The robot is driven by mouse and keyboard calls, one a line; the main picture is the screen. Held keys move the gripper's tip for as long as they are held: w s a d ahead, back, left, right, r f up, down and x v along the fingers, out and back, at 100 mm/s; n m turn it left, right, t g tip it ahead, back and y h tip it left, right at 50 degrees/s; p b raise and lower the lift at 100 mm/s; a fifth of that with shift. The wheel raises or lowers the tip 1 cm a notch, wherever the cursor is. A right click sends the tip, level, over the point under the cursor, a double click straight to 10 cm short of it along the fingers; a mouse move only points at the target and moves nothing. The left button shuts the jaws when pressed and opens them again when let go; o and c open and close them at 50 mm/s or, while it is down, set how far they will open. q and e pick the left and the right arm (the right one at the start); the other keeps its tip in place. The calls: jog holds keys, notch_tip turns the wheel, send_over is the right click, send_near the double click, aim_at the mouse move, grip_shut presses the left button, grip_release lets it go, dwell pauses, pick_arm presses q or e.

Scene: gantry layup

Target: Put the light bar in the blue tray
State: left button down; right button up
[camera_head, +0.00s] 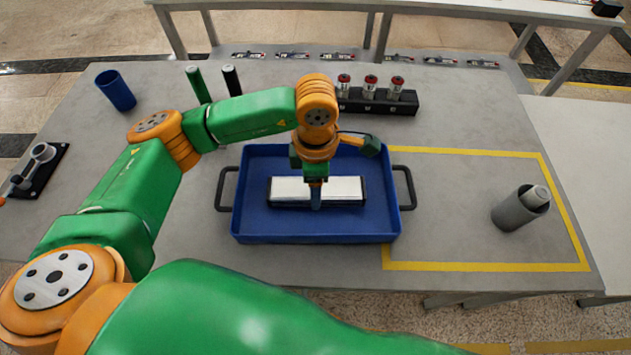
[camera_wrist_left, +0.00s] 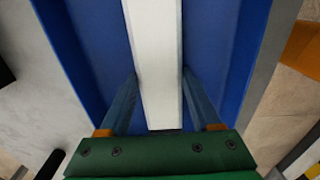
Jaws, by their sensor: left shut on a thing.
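The light bar (camera_head: 342,188), a white bar with black ends, lies lengthwise inside or just above the blue tray (camera_head: 250,228); I cannot tell if it touches the tray floor. My left gripper (camera_head: 316,197) points down over the tray and is shut on the bar near its middle. In the left wrist view the white bar (camera_wrist_left: 155,60) runs between the two fingers of my left gripper (camera_wrist_left: 160,88), with blue tray surface (camera_wrist_left: 205,40) on both sides. My right gripper is not in view.
A black rack with red-topped cylinders (camera_head: 371,100) stands behind the tray. A blue cup (camera_head: 116,90), green and black cylinders (camera_head: 198,85) and a black fixture (camera_head: 40,168) are at the left.

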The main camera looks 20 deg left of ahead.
pick_arm(q)
jog(key=shift+c, duration=0.5)
grip_release()
notch_tip(320, 180, up, 12)
jog(key=shift+r, duration=0.2)
jog(key=shift+f, duration=0.1)
